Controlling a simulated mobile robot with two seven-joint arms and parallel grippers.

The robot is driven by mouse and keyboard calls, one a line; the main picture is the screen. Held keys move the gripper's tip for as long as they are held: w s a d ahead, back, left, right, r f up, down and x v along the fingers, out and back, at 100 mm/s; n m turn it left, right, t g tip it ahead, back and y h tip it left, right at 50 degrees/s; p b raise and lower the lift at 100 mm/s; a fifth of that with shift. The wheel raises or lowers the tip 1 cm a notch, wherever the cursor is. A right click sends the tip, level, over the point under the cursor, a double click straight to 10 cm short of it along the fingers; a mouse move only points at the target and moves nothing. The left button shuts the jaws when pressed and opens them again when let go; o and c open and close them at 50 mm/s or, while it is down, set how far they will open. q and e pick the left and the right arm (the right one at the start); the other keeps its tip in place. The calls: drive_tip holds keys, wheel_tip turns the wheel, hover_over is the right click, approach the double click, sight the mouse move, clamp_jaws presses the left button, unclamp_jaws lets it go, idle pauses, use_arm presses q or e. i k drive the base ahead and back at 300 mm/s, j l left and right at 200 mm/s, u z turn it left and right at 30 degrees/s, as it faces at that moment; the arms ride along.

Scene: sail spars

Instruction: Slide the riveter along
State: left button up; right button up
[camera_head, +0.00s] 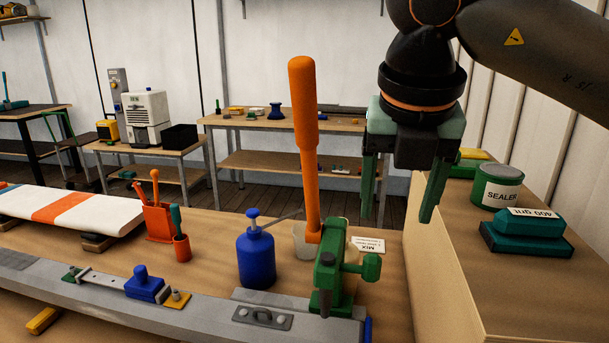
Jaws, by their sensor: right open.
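The riveter is a green tool (328,274) with a long upright orange lever handle (305,135). It stands at the right end of a long grey metal spar (215,306) on the workbench. My right gripper (397,215) hangs open and empty, fingers pointing down, to the right of the orange handle and apart from it. It appears above the level of the green body. My left gripper is not in view.
A blue bottle (256,258) and white cup (303,238) stand left of and behind the riveter. A blue fitting (146,287) sits on the spar. A sealer can (497,187) and a teal sanding block (524,241) stand on the right bench. A striped white board (65,211) lies left.

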sight(334, 239)
drive_tip(key=k, duration=0.95)
